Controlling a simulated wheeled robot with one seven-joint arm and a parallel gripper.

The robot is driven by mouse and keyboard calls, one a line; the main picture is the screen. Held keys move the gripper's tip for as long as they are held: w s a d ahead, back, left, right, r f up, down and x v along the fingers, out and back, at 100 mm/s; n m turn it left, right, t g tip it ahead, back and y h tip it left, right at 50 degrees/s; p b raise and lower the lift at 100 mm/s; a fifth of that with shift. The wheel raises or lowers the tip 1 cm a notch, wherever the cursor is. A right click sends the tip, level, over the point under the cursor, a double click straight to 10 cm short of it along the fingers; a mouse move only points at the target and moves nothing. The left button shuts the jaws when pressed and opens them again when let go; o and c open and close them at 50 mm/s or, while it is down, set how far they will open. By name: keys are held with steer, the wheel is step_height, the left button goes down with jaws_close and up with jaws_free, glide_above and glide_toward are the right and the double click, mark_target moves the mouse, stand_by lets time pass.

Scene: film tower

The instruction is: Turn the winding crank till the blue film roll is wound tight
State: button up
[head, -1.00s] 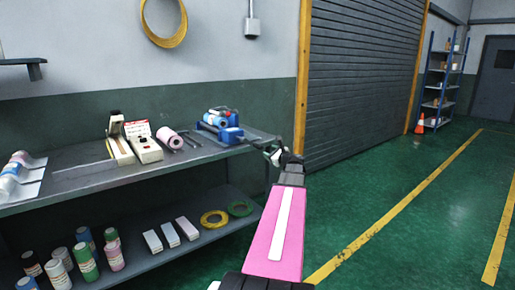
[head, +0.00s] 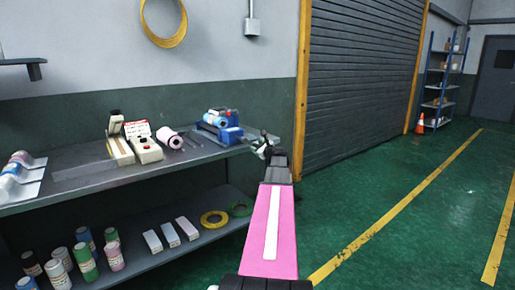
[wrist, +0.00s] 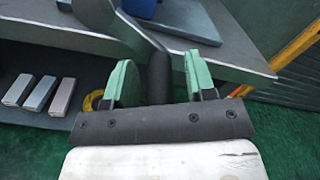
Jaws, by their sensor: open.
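The blue winding device (head: 231,134) stands at the right end of the bench, with a light blue film roll (head: 214,120) on it. Its blue base shows at the top of the wrist view (wrist: 185,18). A grey crank arm (wrist: 133,30) reaches down from there to a dark cylindrical handle (wrist: 160,80). My gripper (head: 264,148) is at the bench's right end, just right of the device. In the wrist view my gripper (wrist: 160,84) is open, its green pads on either side of the handle with gaps. How tight the film is cannot be told.
Bottles, small boxes and a yellow coil (head: 214,218) sit on the lower shelf.

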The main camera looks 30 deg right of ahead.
jaws_close()
steer(key=shift+a+f, duration=0.1)
steer(key=shift+f, duration=0.05)
